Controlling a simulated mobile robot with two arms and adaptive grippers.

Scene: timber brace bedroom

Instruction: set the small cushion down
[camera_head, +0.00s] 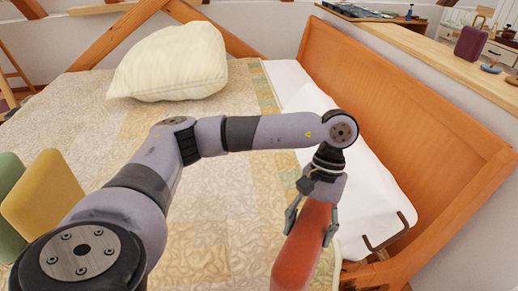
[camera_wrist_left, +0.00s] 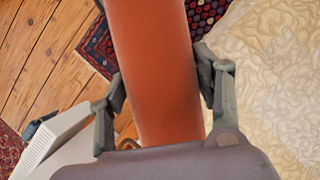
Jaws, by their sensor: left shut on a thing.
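The small cushion (camera_head: 302,252) is orange-red and hangs below my left gripper (camera_head: 311,226) at the lower right of the head view. The gripper's two fingers sit on either side of it and are shut on it. In the left wrist view the cushion (camera_wrist_left: 155,70) runs from the top edge down between the fingers of the gripper (camera_wrist_left: 162,88). Its lower end is cut off in the head view. The cushion appears to be beside the bed's edge, with floor and rug behind it. My right gripper is not in view.
A bed with a patterned quilt (camera_head: 215,226) fills the middle. A large cream pillow (camera_head: 172,62) lies at its far side. A yellow cushion (camera_head: 44,190) and a green cushion (camera_head: 8,176) are at the left. A wooden headboard (camera_head: 400,95) bounds the right.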

